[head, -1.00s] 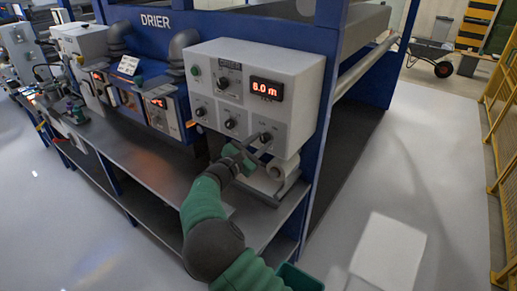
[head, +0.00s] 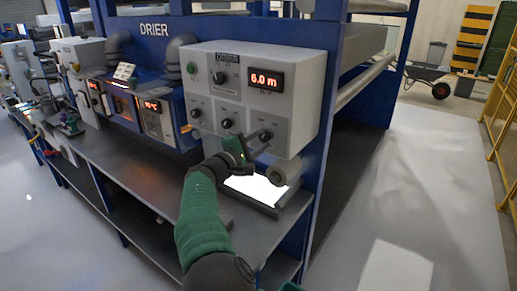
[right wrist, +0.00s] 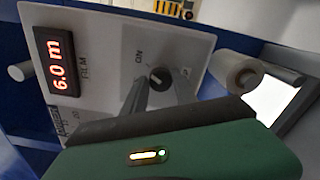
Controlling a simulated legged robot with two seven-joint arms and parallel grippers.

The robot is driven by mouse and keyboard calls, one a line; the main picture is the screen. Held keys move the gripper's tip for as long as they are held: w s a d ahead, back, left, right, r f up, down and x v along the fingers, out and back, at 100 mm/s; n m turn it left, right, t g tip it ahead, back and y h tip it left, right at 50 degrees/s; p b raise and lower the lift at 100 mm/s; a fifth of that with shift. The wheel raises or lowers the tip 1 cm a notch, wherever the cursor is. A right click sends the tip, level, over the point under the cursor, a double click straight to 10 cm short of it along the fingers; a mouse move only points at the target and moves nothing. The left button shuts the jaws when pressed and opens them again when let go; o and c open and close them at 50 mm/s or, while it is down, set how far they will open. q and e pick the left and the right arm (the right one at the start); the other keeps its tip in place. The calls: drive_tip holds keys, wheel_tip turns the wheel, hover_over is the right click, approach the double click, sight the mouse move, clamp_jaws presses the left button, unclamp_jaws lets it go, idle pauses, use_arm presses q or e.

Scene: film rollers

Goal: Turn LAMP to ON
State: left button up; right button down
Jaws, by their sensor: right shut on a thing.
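The drier's grey control box (head: 295,68) carries several black knobs. The lower right knob (head: 266,135) is at my right gripper (head: 252,147), whose fingers are shut on it. In the right wrist view this knob (right wrist: 159,79) shows beside an "ON" mark, with my right gripper (right wrist: 146,88) reaching up to it. The label naming the knob is too small or turned to read. Below the box, a flat panel (head: 257,190) glows bright white. The lit panel (right wrist: 277,99) also shows in the right wrist view. My left gripper is out of view.
A roll (head: 283,172) sticks out under the box, just right of my gripper. A red display (head: 265,79) reads 6.0 m. The grey bench (head: 135,175) runs off to the left. A blue frame post (head: 325,110) stands right of the box.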

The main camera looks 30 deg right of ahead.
drive_tip(key=shift+w+r+m, duration=0.1)
drive_tip(key=shift+r+m, duration=0.05)
drive_tip(key=shift+m, duration=0.15)
drive_tip(key=c, duration=1.3)
unclamp_jaws()
drive_tip(key=shift+c, duration=0.2)
drive_tip(key=shift+o, duration=1.3)
drive_tip(key=shift+w+d, duration=0.1)
drive_tip(key=shift+w, duration=0.05)
drive_tip(key=shift+o, duration=0.4)
drive_tip(key=shift+w+d+f, duration=0.1)
drive_tip(key=shift+d+f, duration=0.05)
drive_tip(key=shift+f, duration=0.15)
